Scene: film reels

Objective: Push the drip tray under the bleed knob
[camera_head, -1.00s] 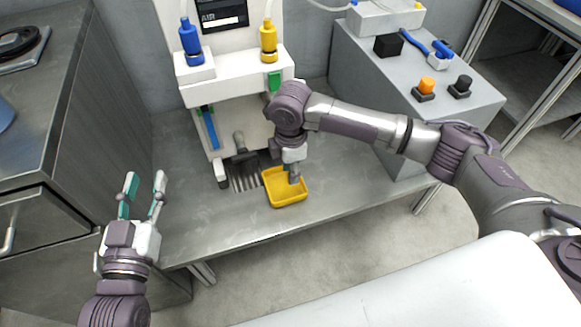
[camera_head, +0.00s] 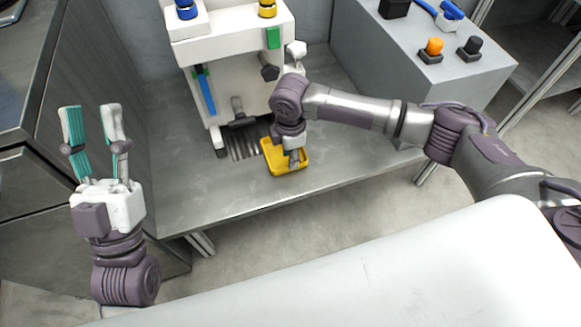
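The yellow drip tray (camera_head: 270,168) lies on the grey bench, just right of the dark slotted grate (camera_head: 243,147) at the white machine's foot. My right gripper (camera_head: 293,159) points down with its fingertips at the tray's inside. Its finger gap is too small to judge, and the wrist hides part of the tray. A dark knob (camera_head: 269,72) sits on the machine's front right, and another dark knob (camera_head: 238,108) is above the grate. I cannot tell which is the bleed knob. My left gripper (camera_head: 92,125) is open and empty, left of the bench.
The white machine (camera_head: 225,50) stands behind the tray. The bench (camera_head: 195,185) is clear in front of the grate.

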